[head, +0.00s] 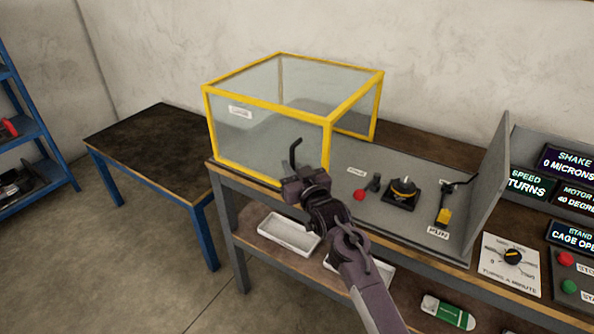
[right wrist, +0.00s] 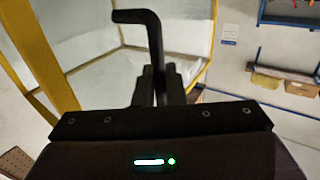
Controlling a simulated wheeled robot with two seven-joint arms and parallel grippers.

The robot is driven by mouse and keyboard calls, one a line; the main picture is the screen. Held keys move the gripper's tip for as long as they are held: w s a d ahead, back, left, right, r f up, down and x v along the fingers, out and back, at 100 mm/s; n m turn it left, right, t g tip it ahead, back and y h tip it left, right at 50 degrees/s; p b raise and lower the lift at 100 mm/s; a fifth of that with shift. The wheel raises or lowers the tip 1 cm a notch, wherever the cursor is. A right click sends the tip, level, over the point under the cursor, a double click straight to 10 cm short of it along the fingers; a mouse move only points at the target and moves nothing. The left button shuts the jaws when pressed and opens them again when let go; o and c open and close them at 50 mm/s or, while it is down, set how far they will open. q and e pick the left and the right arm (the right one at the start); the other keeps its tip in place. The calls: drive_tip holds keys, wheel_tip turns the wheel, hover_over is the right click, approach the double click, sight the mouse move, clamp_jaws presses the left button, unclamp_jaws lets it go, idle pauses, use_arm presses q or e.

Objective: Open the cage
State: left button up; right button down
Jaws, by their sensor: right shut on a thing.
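The cage (head: 268,108) is a clear-walled box with a yellow frame, standing on the left end of the workbench. Its yellow frame also shows at the left of the right wrist view (right wrist: 48,58). My right gripper (head: 303,184) is in front of the cage's front right corner. It is shut on a black bent rod (head: 292,155), which stands up from the jaws with its top bent sideways. The rod also shows between the fingers in the right wrist view (right wrist: 155,50). I cannot tell whether the rod is fixed to the cage. My left gripper is not in view.
Right of the cage, a grey panel (head: 385,222) carries a red knob (head: 359,195), a black dial (head: 403,189) and a yellow-black lever (head: 444,214). White trays (head: 289,232) lie on the lower shelf. A blue-legged table (head: 150,140) stands left.

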drive_tip(key=shift+w+a, duration=0.25)
drive_tip(key=shift+a, duration=0.15)
drive_tip(key=c, duration=1.9)
unclamp_jaws()
drive_tip(key=b+v, duration=0.1)
drive_tip(key=v, duration=0.7)
drive_tip(key=shift+w+f, duration=0.1)
